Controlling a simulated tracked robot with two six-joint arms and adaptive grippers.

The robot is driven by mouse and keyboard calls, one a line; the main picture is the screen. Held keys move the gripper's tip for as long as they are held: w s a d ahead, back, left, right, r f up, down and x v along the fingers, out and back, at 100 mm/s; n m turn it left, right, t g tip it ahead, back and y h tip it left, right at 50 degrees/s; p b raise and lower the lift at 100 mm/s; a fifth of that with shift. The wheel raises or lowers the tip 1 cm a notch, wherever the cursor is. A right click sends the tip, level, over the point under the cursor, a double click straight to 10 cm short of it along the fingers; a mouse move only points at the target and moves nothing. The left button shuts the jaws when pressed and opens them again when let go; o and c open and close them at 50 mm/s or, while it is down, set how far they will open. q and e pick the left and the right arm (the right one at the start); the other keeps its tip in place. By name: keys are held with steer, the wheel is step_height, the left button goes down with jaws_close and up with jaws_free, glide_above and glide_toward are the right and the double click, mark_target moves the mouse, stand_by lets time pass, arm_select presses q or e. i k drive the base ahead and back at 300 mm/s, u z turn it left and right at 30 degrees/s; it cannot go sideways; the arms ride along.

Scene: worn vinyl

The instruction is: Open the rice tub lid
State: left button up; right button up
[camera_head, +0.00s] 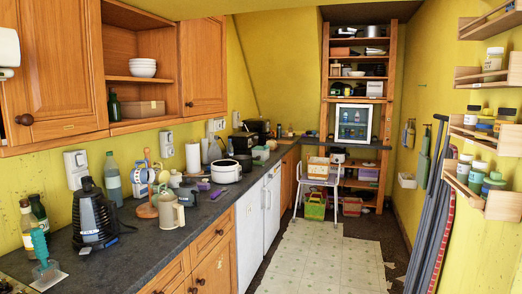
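A round white tub (226,172) stands on the dark counter on the left, near its front edge. It looks like the rice tub, though I cannot read a label. Its pale top appears closed, with the lid lying flat on it. It is some way ahead of me, beyond the nearer counter items. Neither of my grippers shows in the head view, so I cannot see where they are relative to the tub.
Wall racks with jars (485,178) jut out at right. The pale floor mat (330,258) is clear; a white chair (318,178) stands farther back.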

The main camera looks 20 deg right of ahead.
mark_target(266, 146)
steer(key=z, duration=0.1)
steer(key=i, duration=0.15)
steer(key=z, duration=1.05)
steer(key=i, duration=5.45)
steer(key=u, duration=0.6)
